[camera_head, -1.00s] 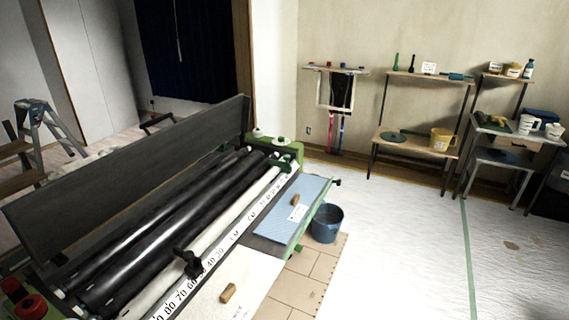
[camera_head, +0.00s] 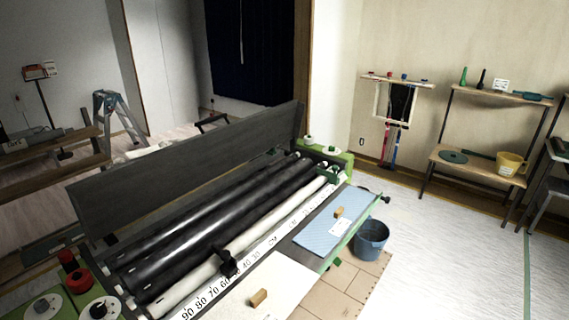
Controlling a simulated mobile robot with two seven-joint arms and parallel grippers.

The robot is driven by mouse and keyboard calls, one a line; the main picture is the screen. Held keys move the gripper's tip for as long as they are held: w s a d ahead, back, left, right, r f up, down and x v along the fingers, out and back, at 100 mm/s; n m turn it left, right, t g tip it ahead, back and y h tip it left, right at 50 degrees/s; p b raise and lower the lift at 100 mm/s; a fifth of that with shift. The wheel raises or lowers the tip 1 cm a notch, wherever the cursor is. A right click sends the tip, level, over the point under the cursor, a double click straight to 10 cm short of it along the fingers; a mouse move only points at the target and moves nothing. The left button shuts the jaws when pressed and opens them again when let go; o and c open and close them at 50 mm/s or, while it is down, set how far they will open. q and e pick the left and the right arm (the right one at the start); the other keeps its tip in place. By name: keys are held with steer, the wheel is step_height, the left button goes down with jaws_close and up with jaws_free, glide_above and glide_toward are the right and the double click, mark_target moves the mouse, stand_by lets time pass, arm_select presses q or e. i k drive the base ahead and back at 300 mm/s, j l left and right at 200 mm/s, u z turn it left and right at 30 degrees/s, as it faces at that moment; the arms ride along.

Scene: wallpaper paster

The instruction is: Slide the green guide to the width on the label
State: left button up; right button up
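A paste machine with long dark rollers (camera_head: 215,228) fills the middle of the head view. A white scale strip (camera_head: 262,247) runs along its front, with numbers falling from 90 at the near end. A small dark green part (camera_head: 332,172) sits at the far end of the rollers, by the green end housing (camera_head: 328,155). I cannot tell for sure that it is the guide. A black clamp-like part (camera_head: 222,262) sits on the pale roller near the 60 mark. A small white label (camera_head: 340,228) lies on the blue sheet; its writing is too small to read. Neither gripper shows.
The blue sheet (camera_head: 318,238) and a pale sheet (camera_head: 285,283) carry small wooden blocks. A blue bucket (camera_head: 370,240) stands right of the machine. Red and grey knobs (camera_head: 78,281) are at its near left end.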

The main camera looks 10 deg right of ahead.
mark_target(333, 179)
steer(key=i+l+u, duration=0.15)
steer(key=l+u, duration=0.25)
steer(key=i+l+u, duration=0.1)
steer(key=l+u, duration=0.7)
steer(key=l, duration=1.3)
steer(key=k+l+u, duration=0.1)
steer(key=l, duration=0.4)
